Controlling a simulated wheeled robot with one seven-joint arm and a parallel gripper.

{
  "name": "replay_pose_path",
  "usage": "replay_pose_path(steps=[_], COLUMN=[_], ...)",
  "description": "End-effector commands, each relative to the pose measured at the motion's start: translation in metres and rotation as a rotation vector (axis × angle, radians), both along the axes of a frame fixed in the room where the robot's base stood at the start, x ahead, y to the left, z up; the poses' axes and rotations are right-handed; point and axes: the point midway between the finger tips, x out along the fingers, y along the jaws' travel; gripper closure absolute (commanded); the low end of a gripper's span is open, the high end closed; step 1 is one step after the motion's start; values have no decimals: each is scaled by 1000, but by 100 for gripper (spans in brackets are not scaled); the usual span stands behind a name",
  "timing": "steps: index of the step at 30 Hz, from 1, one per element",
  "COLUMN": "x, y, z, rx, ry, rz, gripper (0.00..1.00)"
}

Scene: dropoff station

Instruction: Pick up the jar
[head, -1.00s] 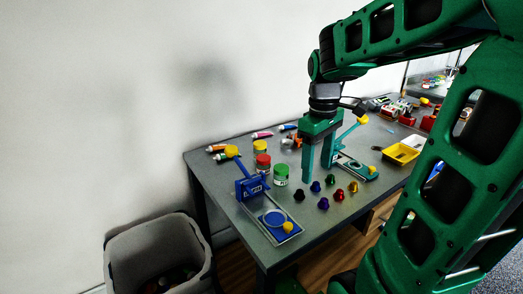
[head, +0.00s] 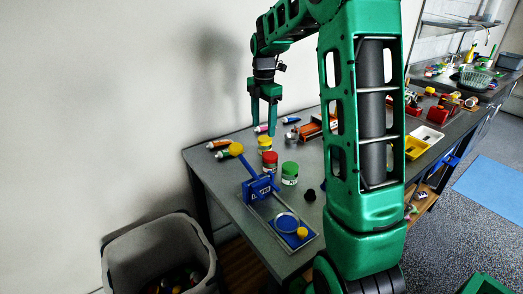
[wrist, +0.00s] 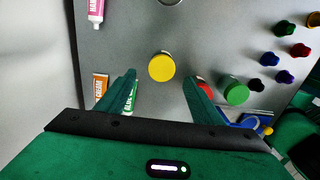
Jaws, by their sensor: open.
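Three lidded jars stand on the grey table (head: 235,180): a yellow-lidded jar (head: 265,143), a red-lidded jar (head: 270,161) and a green-lidded jar (head: 289,174). My gripper (head: 264,128) is open and empty, pointing down above the back of the table near the yellow-lidded jar. In the wrist view the yellow lid (wrist: 162,67) shows between and just beyond the fingertips (wrist: 160,77). There the right finger partly covers the red lid (wrist: 205,91). The green lid (wrist: 236,92) lies to the right of that finger.
A blue press (head: 262,188) stands in front of the jars. Dark and coloured knobs (wrist: 285,76) sit to the right in the wrist view. A grey bin (head: 155,255) stands on the floor at left.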

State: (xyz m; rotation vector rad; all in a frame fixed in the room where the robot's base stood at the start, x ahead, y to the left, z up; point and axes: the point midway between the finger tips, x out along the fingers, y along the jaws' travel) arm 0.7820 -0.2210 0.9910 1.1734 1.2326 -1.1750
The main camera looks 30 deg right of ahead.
Motion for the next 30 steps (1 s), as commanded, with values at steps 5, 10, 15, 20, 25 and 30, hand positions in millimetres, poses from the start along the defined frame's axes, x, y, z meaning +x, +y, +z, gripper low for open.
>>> replay_pose_path(steps=[5, 10, 15, 20, 25, 30], x=[-2, -2, -3, -2, -2, -2], y=[-4, -6, -8, -8, -8, -8], z=[-19, -29, -53, -70, -74, -73], rx=[1, 1, 1, 0, 0, 0], ry=[1, 0, 2, 1, -1, -1], rz=[-7, -10, -12, -11, -10, -10], gripper=[39, 39, 39, 39, 39, 49])
